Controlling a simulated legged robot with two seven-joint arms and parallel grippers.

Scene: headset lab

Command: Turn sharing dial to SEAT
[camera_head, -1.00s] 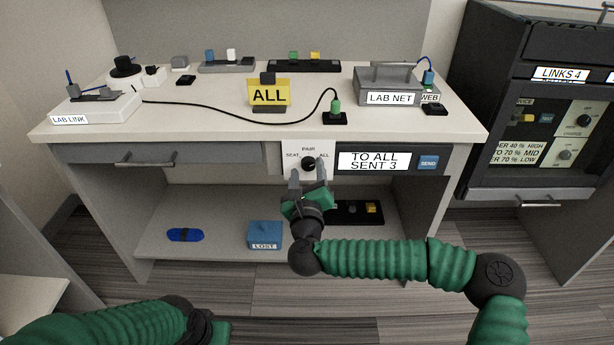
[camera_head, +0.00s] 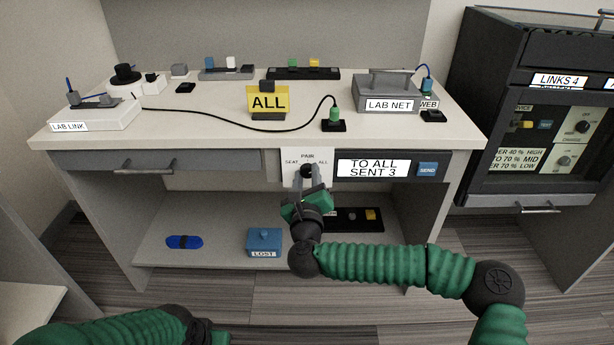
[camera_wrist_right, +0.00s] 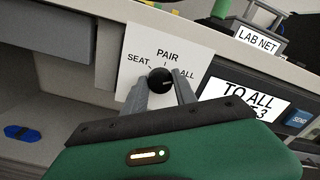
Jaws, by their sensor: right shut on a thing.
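The sharing dial (camera_head: 307,170) is a black round knob on a white plate (camera_head: 292,157) at the front edge of the desk. The plate reads SEAT at left, PAIR at top and ALL at right. My right gripper (camera_head: 308,176) is shut on the dial, with one grey finger on each side. The dial also shows between the fingers in the right wrist view (camera_wrist_right: 160,80). Its pointer direction is hard to tell. My left arm shows at the bottom left of the head view; its gripper's fingers are not visible.
A display (camera_head: 373,167) beside the dial reads TO ALL SENT 3, with a blue SEND button (camera_head: 428,169). A yellow ALL sign (camera_head: 268,100) stands on the desk (camera_head: 215,135). A blue LOST box (camera_head: 264,240) sits on the shelf below.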

